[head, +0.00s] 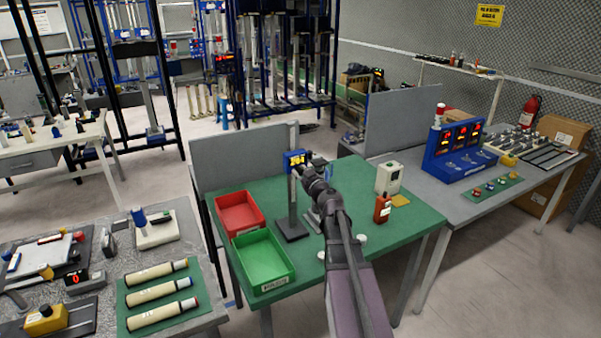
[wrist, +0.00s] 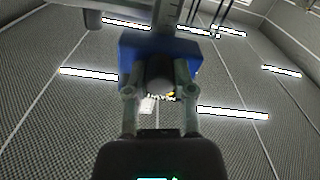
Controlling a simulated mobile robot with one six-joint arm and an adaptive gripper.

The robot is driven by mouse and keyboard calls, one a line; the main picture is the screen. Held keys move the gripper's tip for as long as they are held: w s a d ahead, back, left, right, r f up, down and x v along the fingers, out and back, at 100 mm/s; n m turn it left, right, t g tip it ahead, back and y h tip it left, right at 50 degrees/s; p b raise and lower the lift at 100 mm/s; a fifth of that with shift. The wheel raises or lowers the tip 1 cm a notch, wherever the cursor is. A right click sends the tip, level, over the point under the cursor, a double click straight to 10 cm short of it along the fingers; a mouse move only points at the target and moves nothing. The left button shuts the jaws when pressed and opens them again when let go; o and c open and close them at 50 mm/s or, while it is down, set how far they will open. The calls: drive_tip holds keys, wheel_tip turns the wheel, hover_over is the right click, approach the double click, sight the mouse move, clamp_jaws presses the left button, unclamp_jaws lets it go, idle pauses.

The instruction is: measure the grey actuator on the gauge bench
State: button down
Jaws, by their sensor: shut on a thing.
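The gauge (head: 295,160) is a blue head with a lit yellow readout on an upright post above a dark base (head: 291,229) on the green-topped bench. My gripper (head: 309,163) is at the right side of the gauge head, mostly hidden behind my own wrist. In the wrist view my two fingers (wrist: 158,90) are shut on a dark grey rounded thing, likely the grey actuator (wrist: 159,74). The blue gauge head (wrist: 128,58) is right behind and above it. I cannot tell whether the actuator touches the gauge. Most of the actuator is hidden in the head view.
A red tray (head: 259,221) and a green tray (head: 286,276) stand on the bench's left. A pale box (head: 389,177) and a red-orange bottle (head: 382,209) stand on the right. A grey panel (head: 217,165) backs the bench.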

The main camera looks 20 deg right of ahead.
drive_tip(key=shift+f, duration=0.5)
drive_tip(key=shift+c, duration=2.3)
unclamp_jaws()
drive_tip(key=shift+s, duration=0.1)
drive_tip(key=s, duration=1.1)
drive_tip(key=shift+s+d, duration=0.2)
drive_tip(key=shift+s, duration=0.2)
drive_tip(key=shift+a, duration=0.1)
